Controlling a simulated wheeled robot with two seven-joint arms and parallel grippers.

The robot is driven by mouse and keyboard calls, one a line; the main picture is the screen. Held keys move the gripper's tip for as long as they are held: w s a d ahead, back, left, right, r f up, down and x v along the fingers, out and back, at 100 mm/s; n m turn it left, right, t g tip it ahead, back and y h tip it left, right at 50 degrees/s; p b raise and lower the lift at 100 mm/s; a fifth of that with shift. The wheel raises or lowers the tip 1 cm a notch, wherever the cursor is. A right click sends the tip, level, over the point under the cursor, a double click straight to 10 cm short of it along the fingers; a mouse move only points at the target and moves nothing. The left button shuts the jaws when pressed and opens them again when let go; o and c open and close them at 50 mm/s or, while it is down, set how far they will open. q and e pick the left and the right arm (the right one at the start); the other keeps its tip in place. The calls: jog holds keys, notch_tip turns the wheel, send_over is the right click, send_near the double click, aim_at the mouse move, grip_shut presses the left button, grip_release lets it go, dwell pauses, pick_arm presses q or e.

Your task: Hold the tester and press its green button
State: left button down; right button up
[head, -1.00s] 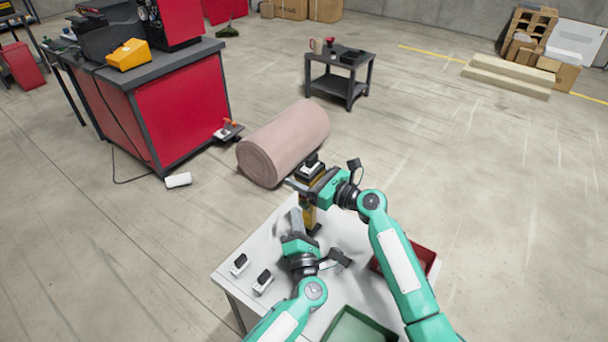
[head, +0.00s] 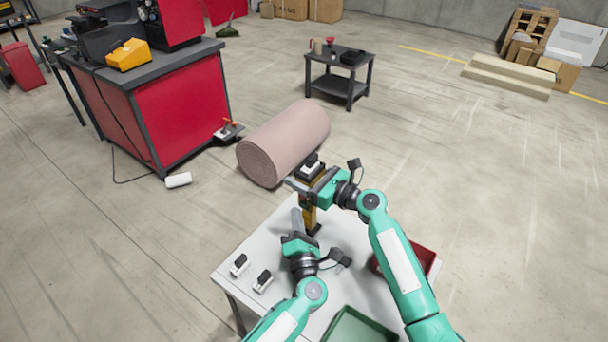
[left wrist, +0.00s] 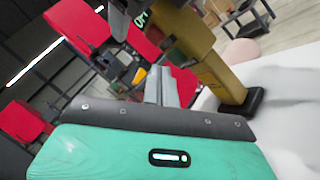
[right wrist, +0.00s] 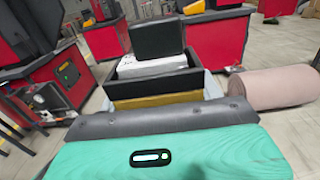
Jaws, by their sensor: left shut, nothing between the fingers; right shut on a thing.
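The tester (head: 309,216) is a yellow upright post with a dark foot on the white table, and it stands upright. A white and black part (head: 312,163) sits in its black top; the right wrist view shows this part (right wrist: 150,66) too. My right gripper (head: 303,181) is shut on the tester's upper body. My left gripper (head: 296,213) is shut and empty, close to the tester's left side. In the left wrist view its fingertips (left wrist: 160,72) point at a dark greenish block on the tester (left wrist: 207,60). I cannot tell whether they touch it, or whether it is the button.
Two white and black parts (head: 239,264) (head: 263,280) stand on the left of the white table (head: 228,276). A green bin (head: 352,327) is at the front and a red bin (head: 424,257) at the right. A pink roll (head: 285,143) lies on the floor behind.

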dwell(0.4)
pick_arm(q)
jog(key=shift+w+d, duration=0.3)
jog(key=shift+w, duration=0.1)
jog(key=shift+w+d, duration=0.1)
jog(key=shift+w, duration=0.1)
dwell(0.5)
jog(key=shift+s+a, duration=0.4)
jog(key=shift+s, duration=0.2)
jog(key=shift+s+a, duration=0.55)
jog(key=shift+s, duration=0.3)
jog(key=shift+s+a, duration=0.55)
jog(key=shift+s, duration=0.25)
jog(key=shift+s+a, duration=0.55)
jog(key=shift+s, duration=0.3)
